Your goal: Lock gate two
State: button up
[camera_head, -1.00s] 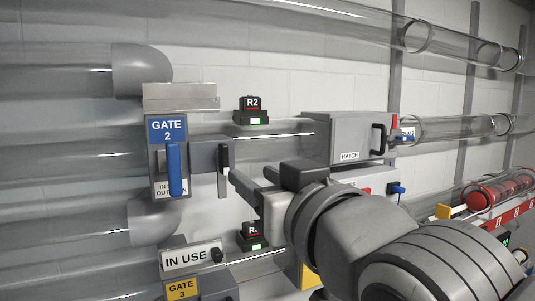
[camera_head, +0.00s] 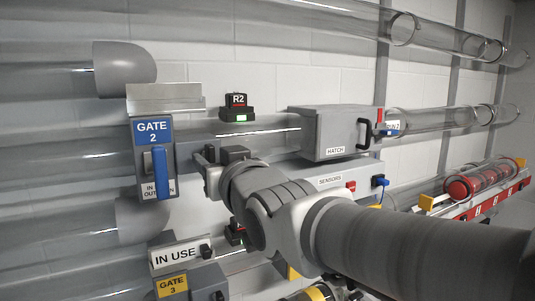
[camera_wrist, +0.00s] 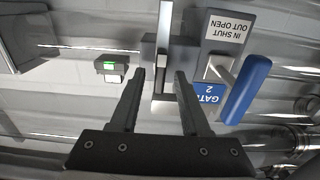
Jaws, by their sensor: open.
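The gate two unit (camera_head: 153,160) is a grey box with a blue "GATE 2" label and an upright blue handle (camera_head: 160,173). In the wrist view the blue handle (camera_wrist: 246,90) appears upside down at the right, beside the "IN SHUT OUT OPEN" label (camera_wrist: 226,27). A small side latch with a black grip (camera_wrist: 160,62) on a pale bar shows between my fingertips. My gripper (camera_wrist: 159,74) is open and faces this latch. I cannot tell whether the fingers touch it. In the head view my gripper (camera_head: 204,158) hides most of the latch.
The hatch box (camera_head: 335,133) stands to the right. Below are the "IN USE" sign (camera_head: 180,254) and the gate three box (camera_head: 190,281). A rack with a red-filled tube (camera_head: 485,182) is at far right.

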jog(key=shift+w+a, duration=0.1)
jog(key=shift+w, duration=0.1)
grip_shut()
dwell(1.4)
